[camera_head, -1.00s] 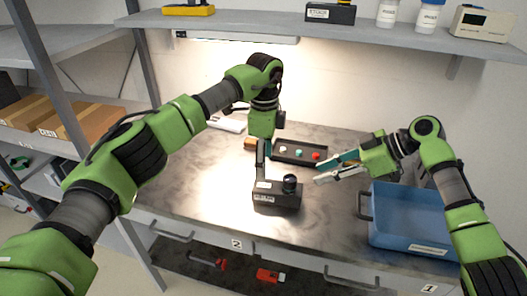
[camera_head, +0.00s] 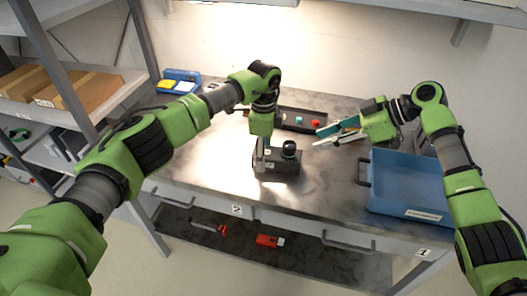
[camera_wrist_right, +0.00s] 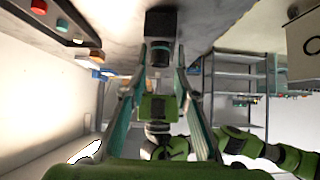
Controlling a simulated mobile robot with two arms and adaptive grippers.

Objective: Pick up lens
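The lens (camera_head: 289,148) is a short black cylinder on a dark box (camera_head: 277,165) with a pale label, in the middle of the workbench. It also shows in the right wrist view (camera_wrist_right: 160,54), in line with the gap between my right fingers. My left gripper (camera_head: 262,162) points down at the left part of the box, beside the lens; its fingertips are partly hidden, so its grip is unclear. My right gripper (camera_head: 318,137) is open and empty, its teal and grey fingers pointing left, to the right of the lens and apart from it.
A blue bin (camera_head: 408,180) stands at the right of the bench. Blue and yellow items (camera_head: 180,80) sit at the back left. A shelf (camera_head: 90,100) with cardboard boxes stands left.

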